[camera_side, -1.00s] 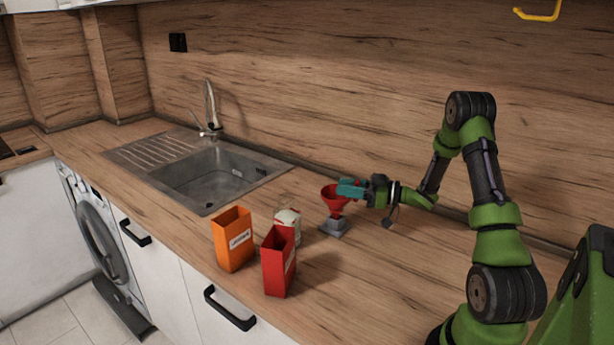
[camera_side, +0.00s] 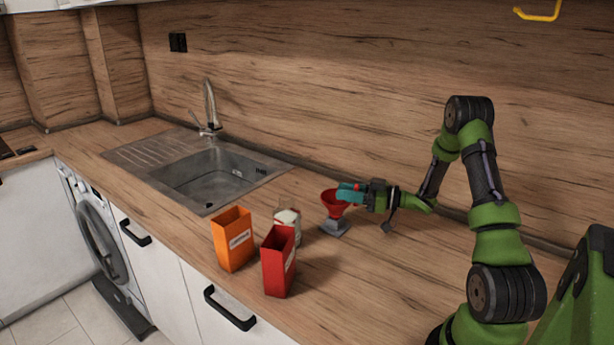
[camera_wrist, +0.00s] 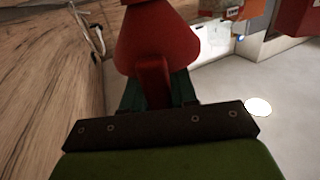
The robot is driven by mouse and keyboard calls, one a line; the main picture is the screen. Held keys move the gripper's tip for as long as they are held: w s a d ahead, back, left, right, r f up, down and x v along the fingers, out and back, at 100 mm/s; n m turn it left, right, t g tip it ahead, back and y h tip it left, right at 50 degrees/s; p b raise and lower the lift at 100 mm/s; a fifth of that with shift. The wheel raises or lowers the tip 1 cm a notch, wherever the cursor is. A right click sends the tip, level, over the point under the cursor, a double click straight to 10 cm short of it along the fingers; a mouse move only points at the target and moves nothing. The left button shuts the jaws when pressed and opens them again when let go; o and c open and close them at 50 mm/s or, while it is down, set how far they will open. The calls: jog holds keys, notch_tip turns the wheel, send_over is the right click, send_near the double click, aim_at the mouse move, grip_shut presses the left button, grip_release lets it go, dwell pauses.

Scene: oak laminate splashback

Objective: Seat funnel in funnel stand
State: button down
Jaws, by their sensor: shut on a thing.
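The red funnel (camera_side: 333,204) is upright, directly over the grey funnel stand (camera_side: 335,228) on the counter. Its lower end meets the stand's top in the side view, but whether it sits fully in the stand I cannot tell. My gripper (camera_side: 348,193) reaches in from the right, level with the funnel's upper part, and is shut on it. In the wrist view the funnel (camera_wrist: 157,45) fills the top middle, with a red part running down between my fingers (camera_wrist: 158,92). The stand is hidden in the wrist view.
An orange box (camera_side: 232,240), a red box (camera_side: 279,262) and a whitish container (camera_side: 288,224) stand left of the stand, near the counter's front edge. The sink (camera_side: 215,180) lies further left. The counter (camera_side: 400,275) in front of my arm is clear.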

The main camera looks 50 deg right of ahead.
jog(key=shift+f, duration=0.35)
jog(key=c, duration=0.8)
grip_release()
jog(key=v, duration=1.7)
